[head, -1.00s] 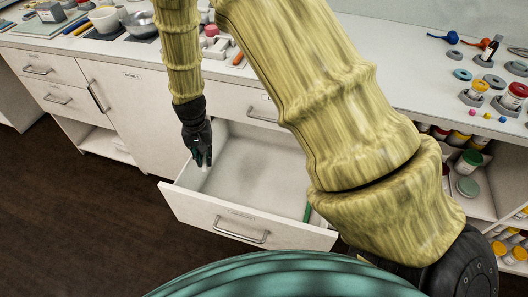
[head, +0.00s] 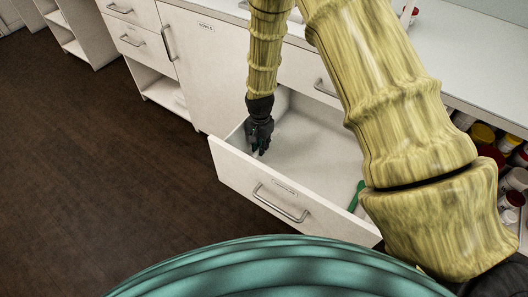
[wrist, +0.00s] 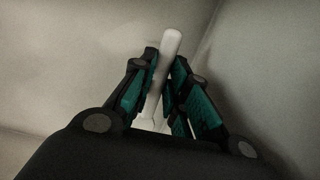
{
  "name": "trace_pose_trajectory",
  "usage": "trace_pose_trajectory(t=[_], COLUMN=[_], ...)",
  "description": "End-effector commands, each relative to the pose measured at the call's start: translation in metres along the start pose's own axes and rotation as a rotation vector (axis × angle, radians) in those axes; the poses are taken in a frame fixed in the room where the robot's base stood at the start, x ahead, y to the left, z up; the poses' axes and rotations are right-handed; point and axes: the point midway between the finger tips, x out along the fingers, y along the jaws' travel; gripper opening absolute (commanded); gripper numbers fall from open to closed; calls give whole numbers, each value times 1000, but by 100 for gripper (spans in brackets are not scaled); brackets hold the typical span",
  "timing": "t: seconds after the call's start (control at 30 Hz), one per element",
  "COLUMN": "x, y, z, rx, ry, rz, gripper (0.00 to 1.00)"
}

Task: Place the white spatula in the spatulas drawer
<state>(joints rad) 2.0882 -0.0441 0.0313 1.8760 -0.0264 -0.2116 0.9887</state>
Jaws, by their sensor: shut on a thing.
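The white spatula (wrist: 172,43) shows in the wrist view as a pale, round-ended handle between my fingers; the rest of it is hidden by the fingers. My gripper (head: 258,150) is shut on it, also in the wrist view (wrist: 162,82). In the head view my gripper points down inside the open drawer (head: 283,196), at its left end near the front wall. I cannot tell whether the spatula touches the drawer floor. The drawer front has a small label, too small to read, and a metal handle.
A green utensil (head: 356,196) lies at the drawer's right end, partly behind my arm. The drawer floor between is bare. A closed cabinet door (head: 200,70) is to the left. Jars (head: 483,134) fill a shelf at the right. The dark floor (head: 100,190) is clear.

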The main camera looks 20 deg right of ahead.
Motion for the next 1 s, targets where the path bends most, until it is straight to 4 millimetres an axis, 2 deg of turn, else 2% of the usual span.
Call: trace_pose_trajectory(t=[0.27,0.53,0.97,1.0], x=[17,46,52,51], y=[0,-1,-1,-1], z=[0,0,0,0], rx=[-1,-2,-1,-1], ry=[0,0,0,0], rz=[0,0,0,0], gripper=[0,0,0,24])
